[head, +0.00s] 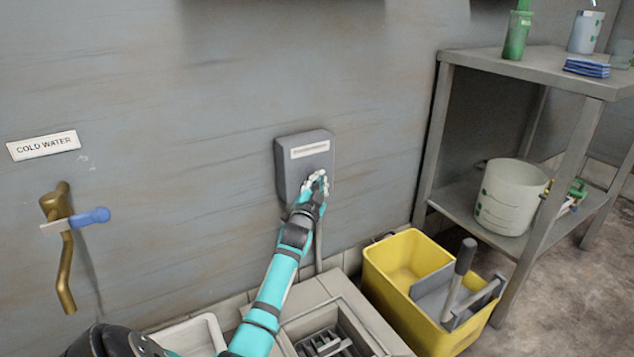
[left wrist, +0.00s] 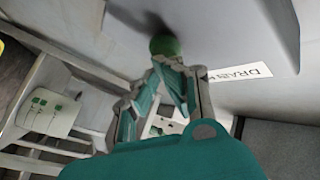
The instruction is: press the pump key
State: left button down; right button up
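A grey box (head: 290,180) with a pale label strip is fixed to the wall in the middle of the head view. In the left wrist view a round green key (left wrist: 165,45) sticks out from the box face (left wrist: 220,30), beside a label (left wrist: 240,72) that reads "DRAIN" and is cut off. My left gripper (head: 318,182) is in front of the lower right of the box and hides the key in the head view. In the wrist view its fingertips (left wrist: 168,64) are together, empty, at the green key; whether they touch it is unclear. My right gripper is out of view.
A brass tap (head: 62,250) with a blue handle is on the left wall under a "COLD WATER" sign (head: 43,145). A floor basin (head: 335,295) lies below my arm. A yellow mop bucket (head: 400,300) and a shelf (head: 520,68) with a white bucket (head: 510,200) stand right.

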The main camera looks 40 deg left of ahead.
pick_arm(q)
jog(key=shift+s+a, duration=0.1)
jog(key=shift+a, duration=0.2)
dwell(0.4)
jog(key=shift+a, duration=0.35)
jog(key=shift+d+p, duration=0.15)
jog(key=shift+p, duration=0.2)
jog(key=shift+s+f, duration=0.1)
jog(key=shift+s, duration=0.05)
jog(key=shift+d, duration=0.1)
